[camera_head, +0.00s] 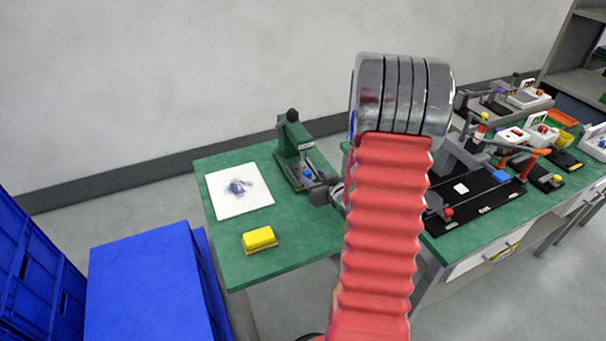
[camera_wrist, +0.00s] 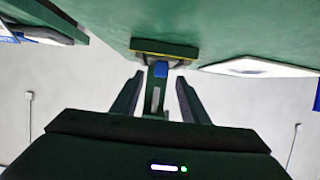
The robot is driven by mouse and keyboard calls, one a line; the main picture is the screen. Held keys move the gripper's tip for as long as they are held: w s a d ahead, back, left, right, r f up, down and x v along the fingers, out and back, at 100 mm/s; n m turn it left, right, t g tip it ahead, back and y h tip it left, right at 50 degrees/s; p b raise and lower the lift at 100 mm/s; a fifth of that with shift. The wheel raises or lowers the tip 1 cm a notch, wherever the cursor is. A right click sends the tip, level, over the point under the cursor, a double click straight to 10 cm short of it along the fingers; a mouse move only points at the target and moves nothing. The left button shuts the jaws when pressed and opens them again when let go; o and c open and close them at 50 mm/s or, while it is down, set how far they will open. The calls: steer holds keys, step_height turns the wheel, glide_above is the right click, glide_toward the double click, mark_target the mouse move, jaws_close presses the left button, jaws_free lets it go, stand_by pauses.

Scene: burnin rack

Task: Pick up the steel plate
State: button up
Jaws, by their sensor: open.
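I cannot make out a steel plate with certainty. A green bench press (camera_head: 292,145) stands on the green table, with a small blue part (camera_head: 307,173) low at its front. In the wrist view the green press (camera_wrist: 155,98) shows between the fingers, with a blue part (camera_wrist: 160,69) near its yellow-and-black edge. My gripper (camera_head: 324,194) is beside the press, partly hidden by my red-sleeved arm. In the wrist view my gripper (camera_wrist: 157,92) is open, its two dark fingers apart with nothing clearly held. Whether they touch the press cannot be told.
A white board (camera_head: 225,204) with a dark smudge lies left of the press. A yellow sponge-like block (camera_head: 259,239) lies near the front edge. Blue crates (camera_head: 150,280) stand at left. A second bench (camera_head: 470,224) at right is crowded with fixtures.

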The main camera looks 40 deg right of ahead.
mark_target(309, 174)
steer(key=shift+x, duration=1.95)
steer(key=shift+c, duration=0.2)
jaws_close()
